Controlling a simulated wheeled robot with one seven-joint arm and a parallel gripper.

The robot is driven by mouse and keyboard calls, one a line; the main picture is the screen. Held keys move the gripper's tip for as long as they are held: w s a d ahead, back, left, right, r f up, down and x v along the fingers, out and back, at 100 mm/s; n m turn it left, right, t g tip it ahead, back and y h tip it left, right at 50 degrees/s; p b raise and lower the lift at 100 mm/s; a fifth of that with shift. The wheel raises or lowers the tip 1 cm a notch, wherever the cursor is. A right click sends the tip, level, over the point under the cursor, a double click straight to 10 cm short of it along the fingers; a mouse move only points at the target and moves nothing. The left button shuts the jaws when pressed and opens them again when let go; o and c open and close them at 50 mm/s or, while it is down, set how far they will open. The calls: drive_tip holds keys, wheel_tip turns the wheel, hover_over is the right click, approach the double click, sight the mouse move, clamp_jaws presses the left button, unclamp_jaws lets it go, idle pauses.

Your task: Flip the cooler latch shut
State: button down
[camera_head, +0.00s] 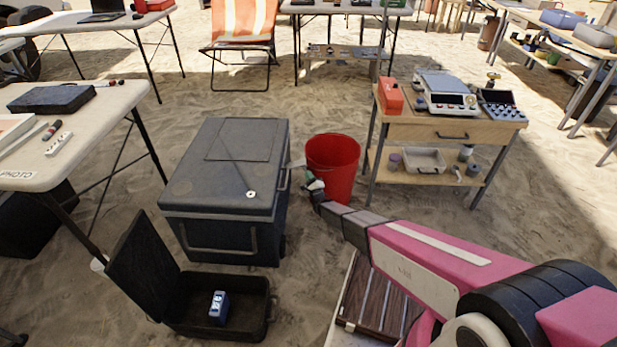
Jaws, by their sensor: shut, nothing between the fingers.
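The cooler (225,185) is a dark grey box standing on the sand left of centre, and its lid lies down on it. A small pale piece (297,163) sticks out at its right side; it may be the latch, but it is too small to tell its position. My gripper (312,181) is small in this view, just right of the cooler's right side and in front of the red bucket. It is shut and empty. I cannot tell whether it touches the cooler. The cooler's right face is mostly foreshortened.
A red bucket (333,160) stands just behind my gripper. An open black case (245,315) with a blue item lies in front of the cooler. A wooden worktable (410,128) with instruments stands at right, a white table (115,135) at left. Sand behind the cooler is clear.

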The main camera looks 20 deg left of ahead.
drive_tip(key=shift+r, duration=0.15)
drive_tip(key=shift+r+n, duration=0.25)
drive_tip(key=shift+n, duration=0.25)
drive_tip(key=shift+r+n+g, duration=0.45)
drive_tip(key=shift+n+g, duration=0.05)
wheel_tip(320, 180, up, 6)
drive_tip(key=a+n+g+h, duration=0.1)
drive_tip(key=n+g, duration=0.2)
drive_tip(key=n, duration=0.2)
drive_tip(key=shift+s+a+r+n, duration=0.25)
drive_tip(key=shift+s+a+n, duration=0.05)
drive_tip(key=shift+a+n, duration=0.1)
drive_tip(key=shift+d, duration=0.2)
